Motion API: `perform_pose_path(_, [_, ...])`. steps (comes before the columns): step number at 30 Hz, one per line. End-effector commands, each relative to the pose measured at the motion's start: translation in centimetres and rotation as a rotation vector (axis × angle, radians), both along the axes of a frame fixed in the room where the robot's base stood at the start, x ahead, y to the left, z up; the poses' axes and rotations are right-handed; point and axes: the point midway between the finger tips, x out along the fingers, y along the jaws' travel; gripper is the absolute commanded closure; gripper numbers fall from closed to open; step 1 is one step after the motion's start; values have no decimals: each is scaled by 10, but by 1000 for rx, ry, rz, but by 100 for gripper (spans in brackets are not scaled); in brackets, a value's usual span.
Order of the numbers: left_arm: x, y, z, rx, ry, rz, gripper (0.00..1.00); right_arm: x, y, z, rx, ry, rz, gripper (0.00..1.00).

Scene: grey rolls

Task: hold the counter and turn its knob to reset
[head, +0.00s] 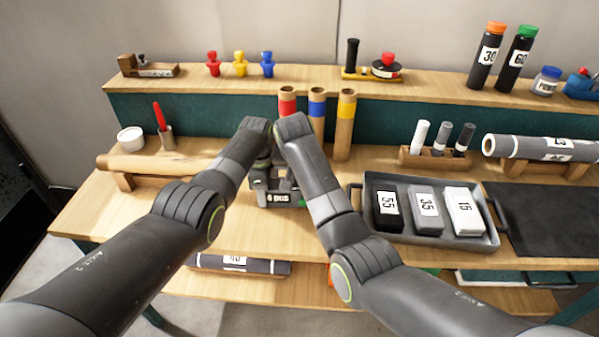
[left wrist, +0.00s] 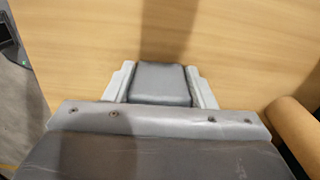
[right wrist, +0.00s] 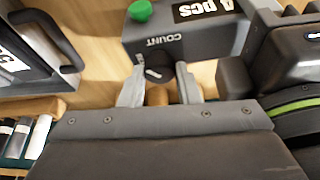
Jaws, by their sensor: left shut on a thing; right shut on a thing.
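The counter (head: 278,198) is a dark grey box with a "4 pcs" label, on the bench in the middle of the head view. In the right wrist view the counter (right wrist: 190,35) shows a green button, the word COUNT and a small dark knob (right wrist: 158,68) on its side. My right gripper (right wrist: 160,88) is shut on this knob. My left gripper (left wrist: 160,85) is shut on a grey block, the counter's body, with a finger on each side. In the head view my arms partly cover the counter and hide the knob and fingertips.
A black tray (head: 432,238) with boxes marked 55, 35 and 15 stands close right of the counter. Cardboard tubes with red, blue and yellow bands (head: 345,125) stand behind it. A roll on a wooden stand (head: 125,180) lies left. Bare bench lies in front.

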Motion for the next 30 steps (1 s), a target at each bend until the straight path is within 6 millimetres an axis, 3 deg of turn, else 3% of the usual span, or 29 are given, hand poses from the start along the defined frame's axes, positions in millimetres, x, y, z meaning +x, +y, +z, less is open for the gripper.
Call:
perform_pose_path(21, [0,0,0,0,-1,0,81,1,-5,0,0,-1,623,93])
perform_pose_path(30, [0,0,0,1,-1,0,81,2,-5,0,-1,-1,799,93])
